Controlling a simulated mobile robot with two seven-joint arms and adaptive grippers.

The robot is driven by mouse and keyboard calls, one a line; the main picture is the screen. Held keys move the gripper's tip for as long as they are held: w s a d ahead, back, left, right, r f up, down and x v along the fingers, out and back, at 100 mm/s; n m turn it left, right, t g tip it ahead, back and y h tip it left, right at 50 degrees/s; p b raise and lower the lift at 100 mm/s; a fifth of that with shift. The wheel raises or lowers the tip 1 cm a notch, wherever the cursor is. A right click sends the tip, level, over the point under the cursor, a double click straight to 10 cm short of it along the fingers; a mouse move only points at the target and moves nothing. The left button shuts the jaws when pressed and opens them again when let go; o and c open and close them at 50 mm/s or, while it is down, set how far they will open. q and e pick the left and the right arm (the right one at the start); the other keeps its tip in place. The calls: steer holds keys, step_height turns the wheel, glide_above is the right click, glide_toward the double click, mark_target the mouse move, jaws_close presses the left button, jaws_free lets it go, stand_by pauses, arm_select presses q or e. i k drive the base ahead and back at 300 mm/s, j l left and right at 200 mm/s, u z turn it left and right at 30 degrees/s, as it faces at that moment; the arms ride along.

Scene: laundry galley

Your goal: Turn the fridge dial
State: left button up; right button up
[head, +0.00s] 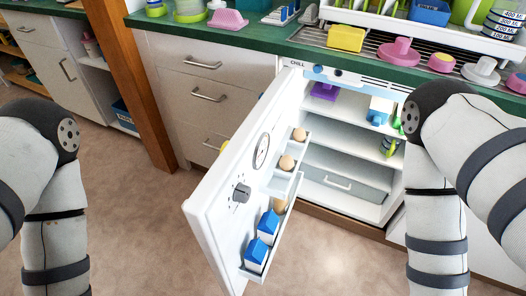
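The small fridge (345,160) stands under the counter, its door (215,205) swung open to the left. A dark grey knob (241,192) with marks around it sits on the door's inner face. A round ring-shaped gauge or emblem (262,150) is above it. On the strip along the fridge's top, a small blue round part (318,69) and a dark part (337,73) show near the word CHILL. I cannot tell which one is the fridge dial. My two arms come in at the left and right edges; both grippers are outside the picture.
Door racks hold eggs (286,162) and blue-and-white cartons (257,250). Fridge shelves carry a purple item (324,91) and a blue item (378,110). The counter (230,38) above is crowded at right. A wooden post (130,90) stands left of the drawers. Floor left of the door is clear.

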mark_target(242, 192)
steer(key=k+l+u, duration=0.5)
steer(key=k+l, duration=0.45)
